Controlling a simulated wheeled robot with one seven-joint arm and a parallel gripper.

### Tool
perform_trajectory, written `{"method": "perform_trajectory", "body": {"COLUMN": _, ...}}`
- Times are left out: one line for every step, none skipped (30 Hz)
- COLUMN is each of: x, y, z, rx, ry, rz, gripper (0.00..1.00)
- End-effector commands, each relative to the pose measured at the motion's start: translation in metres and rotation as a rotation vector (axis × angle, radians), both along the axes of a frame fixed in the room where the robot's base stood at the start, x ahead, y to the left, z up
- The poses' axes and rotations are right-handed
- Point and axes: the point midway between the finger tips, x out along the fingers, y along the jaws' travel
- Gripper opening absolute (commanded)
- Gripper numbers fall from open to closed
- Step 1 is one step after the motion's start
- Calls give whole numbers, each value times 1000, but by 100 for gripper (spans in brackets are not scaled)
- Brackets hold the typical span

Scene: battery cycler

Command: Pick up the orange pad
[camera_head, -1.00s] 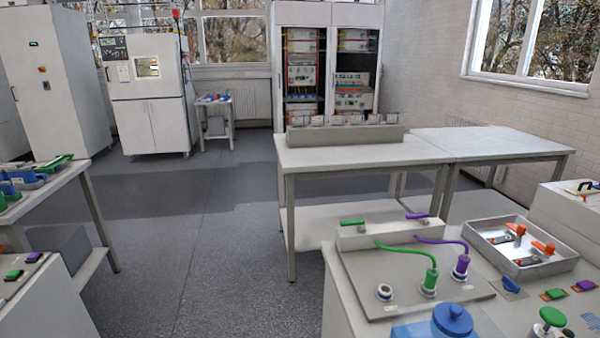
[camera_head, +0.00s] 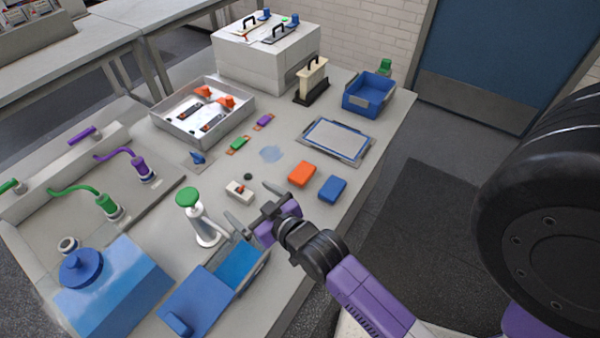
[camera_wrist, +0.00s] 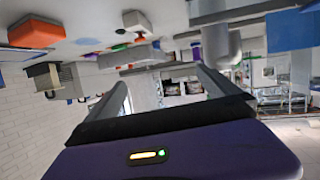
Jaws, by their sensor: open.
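The orange pad (camera_head: 302,174) lies flat on the bench, beside a blue pad (camera_head: 333,189). It also shows at the upper left of the wrist view (camera_wrist: 37,32), where the scene looks upside down. My gripper (camera_head: 254,206) is open and empty over the front part of the bench. It is to the left of the orange pad and nearer to me, apart from it. Its two spread fingers also show in the wrist view (camera_wrist: 160,86), with nothing between them.
A small white switch block (camera_head: 239,191) and a green-topped white device (camera_head: 202,220) stand left of my gripper. An open blue box (camera_head: 205,295) is in front. A framed panel (camera_head: 337,140), a blue bin (camera_head: 368,94) and a grey tray (camera_head: 202,112) are farther back.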

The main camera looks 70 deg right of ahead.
Motion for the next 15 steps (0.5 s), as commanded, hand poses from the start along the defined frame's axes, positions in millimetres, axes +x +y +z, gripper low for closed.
{"method": "perform_trajectory", "body": {"x": 15, "y": -24, "z": 3, "rx": -3, "ry": 20, "rz": -25, "gripper": 100}}
{"method": "perform_trajectory", "body": {"x": 23, "y": -38, "z": 2, "rx": -3, "ry": 36, "rz": -38, "gripper": 100}}
{"method": "perform_trajectory", "body": {"x": 31, "y": -56, "z": 2, "rx": -2, "ry": 60, "rz": -54, "gripper": 100}}
{"method": "perform_trajectory", "body": {"x": 38, "y": -71, "z": 2, "rx": -1, "ry": 80, "rz": -65, "gripper": 100}}
{"method": "perform_trajectory", "body": {"x": 43, "y": -86, "z": 3, "rx": 0, "ry": 98, "rz": -78, "gripper": 100}}
{"method": "perform_trajectory", "body": {"x": 50, "y": -106, "z": 5, "rx": 2, "ry": 124, "rz": -94, "gripper": 100}}
{"method": "perform_trajectory", "body": {"x": 54, "y": -121, "z": 7, "rx": 2, "ry": 143, "rz": -105, "gripper": 100}}
{"method": "perform_trajectory", "body": {"x": 58, "y": -136, "z": 8, "rx": 6, "ry": 168, "rz": -113, "gripper": 100}}
{"method": "perform_trajectory", "body": {"x": 60, "y": -153, "z": 3, "rx": 20, "ry": 223, "rz": -119, "gripper": 100}}
{"method": "perform_trajectory", "body": {"x": 60, "y": -163, "z": -6, "rx": 39, "ry": 286, "rz": -114, "gripper": 100}}
{"method": "perform_trajectory", "body": {"x": 57, "y": -168, "z": -17, "rx": 59, "ry": 351, "rz": -103, "gripper": 100}}
{"method": "perform_trajectory", "body": {"x": 53, "y": -175, "z": -28, "rx": 88, "ry": 434, "rz": -88, "gripper": 100}}
{"method": "perform_trajectory", "body": {"x": 49, "y": -181, "z": -35, "rx": 109, "ry": 494, "rz": -77, "gripper": 100}}
{"method": "perform_trajectory", "body": {"x": 44, "y": -187, "z": -41, "rx": 132, "ry": 554, "rz": -65, "gripper": 100}}
{"method": "perform_trajectory", "body": {"x": 37, "y": -193, "z": -46, "rx": 163, "ry": 632, "rz": -46, "gripper": 100}}
